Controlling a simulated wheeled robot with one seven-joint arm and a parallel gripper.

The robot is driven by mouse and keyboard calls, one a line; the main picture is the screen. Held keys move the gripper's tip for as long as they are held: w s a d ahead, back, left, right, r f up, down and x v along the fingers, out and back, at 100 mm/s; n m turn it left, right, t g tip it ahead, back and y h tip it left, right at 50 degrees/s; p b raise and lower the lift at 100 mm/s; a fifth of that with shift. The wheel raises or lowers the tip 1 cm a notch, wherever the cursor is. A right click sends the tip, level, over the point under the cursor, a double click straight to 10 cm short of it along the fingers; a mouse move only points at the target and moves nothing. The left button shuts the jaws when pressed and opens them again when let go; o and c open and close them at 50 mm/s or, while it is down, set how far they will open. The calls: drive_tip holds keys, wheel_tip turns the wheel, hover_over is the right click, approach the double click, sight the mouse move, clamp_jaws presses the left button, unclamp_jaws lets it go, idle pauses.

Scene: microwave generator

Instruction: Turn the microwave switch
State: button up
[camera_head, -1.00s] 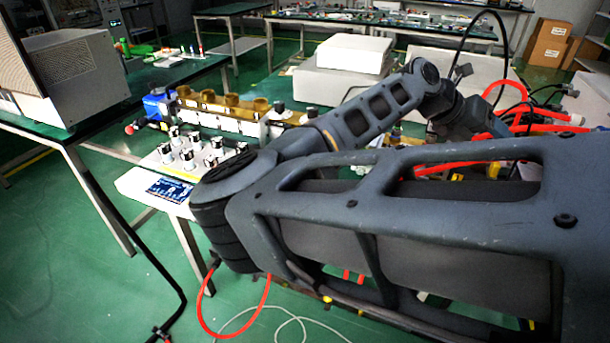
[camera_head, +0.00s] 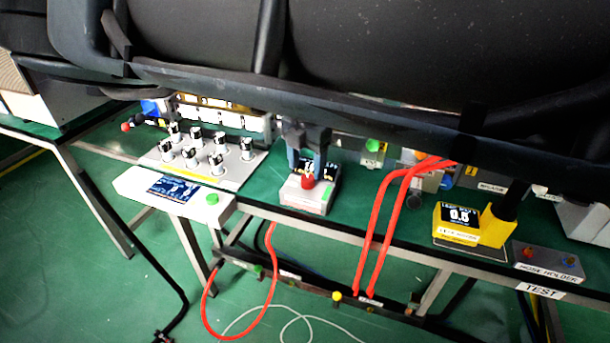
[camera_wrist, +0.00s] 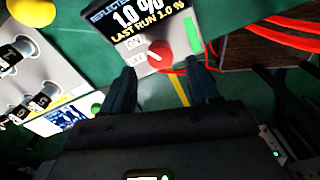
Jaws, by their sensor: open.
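The microwave switch is a red knob (camera_head: 308,182) on the sloping front of a small grey box (camera_head: 302,199) with a dark display. In the wrist view the red knob (camera_wrist: 160,49) sits beside ON and OFF labels, below a display reading 1.0 % and LAST RUN 1.0 %. I cannot tell which label it points to. My gripper (camera_head: 307,169) is open and empty, right at the knob. In the wrist view its two fingers (camera_wrist: 160,72) are spread left and right, with the knob just ahead of the tips, roughly centred between them. Contact is not visible.
A grey panel of several knobs (camera_head: 237,172) stands left of the box, with a screen (camera_head: 173,189) and green button (camera_head: 212,198) in front. Red hoses (camera_head: 383,220) hang to the right. A yellow meter (camera_head: 485,229) stands farther right. My arm covers the top.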

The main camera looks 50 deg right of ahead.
sight(308, 178)
drive_tip(key=shift+f, duration=2)
drive_tip(key=c, duration=1)
drive_tip(key=shift+c, duration=0.2)
drive_tip(key=shift+n, duration=0.3)
drive_tip(key=n+b, duration=0.2)
drive_tip(key=n, duration=0.3)
drive_tip(key=shift+s+f+n, duration=0.1)
drive_tip(key=shift+n, duration=0.2)
drive_tip(key=n+b, duration=0.2)
drive_tip(key=n, duration=0.3)
drive_tip(key=shift+d+n+b, duration=0.1)
drive_tip(key=shift+n+b, duration=0.2)
drive_tip(key=shift+b, duration=0.1)
